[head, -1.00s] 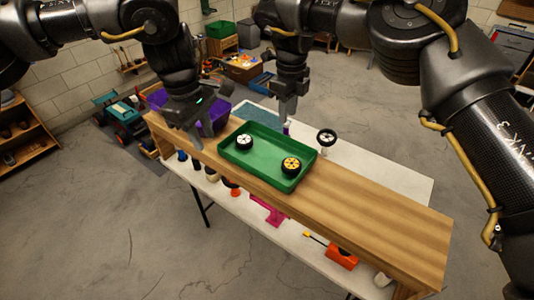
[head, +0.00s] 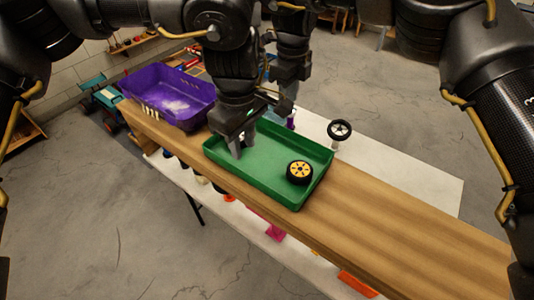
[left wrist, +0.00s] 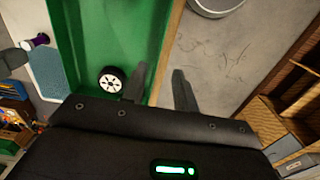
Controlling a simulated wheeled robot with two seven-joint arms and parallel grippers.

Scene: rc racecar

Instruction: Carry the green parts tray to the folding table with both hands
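The green parts tray (head: 262,178) lies flat on a long wooden shelf board. A black wheel with a yellow hub (head: 300,172) sits in its right part. A white-hubbed wheel (left wrist: 111,79) is in the tray in the left wrist view, hidden by my gripper in the head view. My left gripper (head: 243,145) is pointed down at the tray's left part. In the left wrist view its fingers (left wrist: 160,85) are apart, on either side of the tray's wall line; contact is unclear. My right gripper (head: 283,108) is at the tray's far side, its fingertips too small to read.
A white table (head: 420,178) with a thin dark leg extends under and beyond the wooden board (head: 400,225). A purple bin (head: 170,97) stands left of the tray. The board's right part is clear.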

